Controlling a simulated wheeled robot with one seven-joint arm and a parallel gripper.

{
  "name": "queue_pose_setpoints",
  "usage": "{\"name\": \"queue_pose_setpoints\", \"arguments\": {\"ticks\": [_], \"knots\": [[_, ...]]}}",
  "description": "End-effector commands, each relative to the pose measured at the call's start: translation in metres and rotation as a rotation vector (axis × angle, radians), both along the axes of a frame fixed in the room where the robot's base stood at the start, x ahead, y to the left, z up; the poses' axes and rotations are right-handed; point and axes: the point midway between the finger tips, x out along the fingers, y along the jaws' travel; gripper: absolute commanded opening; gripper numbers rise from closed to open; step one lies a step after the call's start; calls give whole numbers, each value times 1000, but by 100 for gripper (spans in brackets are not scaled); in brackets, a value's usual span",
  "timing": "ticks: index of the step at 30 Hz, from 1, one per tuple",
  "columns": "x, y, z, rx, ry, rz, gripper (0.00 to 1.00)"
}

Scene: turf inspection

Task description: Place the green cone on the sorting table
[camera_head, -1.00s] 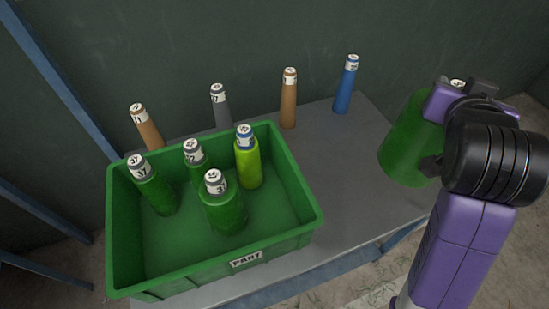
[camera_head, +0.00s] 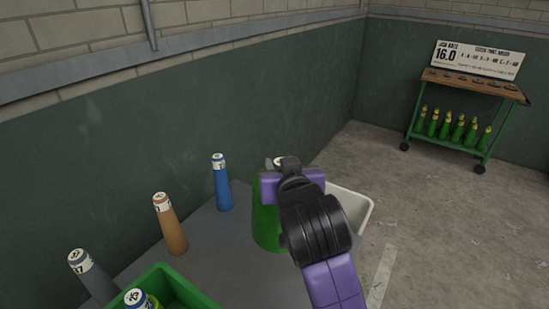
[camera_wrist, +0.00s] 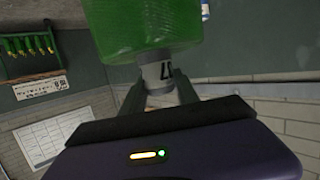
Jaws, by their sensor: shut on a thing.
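My gripper (camera_head: 280,172) is shut on the neck of a large green cone (camera_head: 264,217). In the head view the cone hangs by the right end of a grey table (camera_head: 215,250), to the right of a blue cone; I cannot tell whether it touches the tabletop. My arm hides part of it. In the wrist view the cone (camera_wrist: 140,28) fills the top centre, with its pale labelled neck between the two fingers (camera_wrist: 158,88). A wheeled cart (camera_head: 470,85) with a brown top stands far off at the right; which table is the sorting table is not marked.
On the grey table stand the blue cone (camera_head: 221,185), a brown one (camera_head: 170,225), a grey one (camera_head: 92,276) and a green bin (camera_head: 185,290). A white container (camera_head: 357,207) is partly behind my arm. Open concrete floor (camera_head: 420,210) lies toward the cart.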

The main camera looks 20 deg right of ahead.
Motion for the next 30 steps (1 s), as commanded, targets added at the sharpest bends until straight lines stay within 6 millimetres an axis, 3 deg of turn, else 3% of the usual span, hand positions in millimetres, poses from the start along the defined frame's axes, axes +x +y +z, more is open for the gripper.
{"name": "queue_pose_setpoints", "arguments": {"ticks": [15, 25, 30], "knots": [[0, 0, -93, -2, -9, 1, 0], [1, 0, -115, -1, -12, 2, 0], [1, 0, -136, -2, -10, 1, 0]]}}
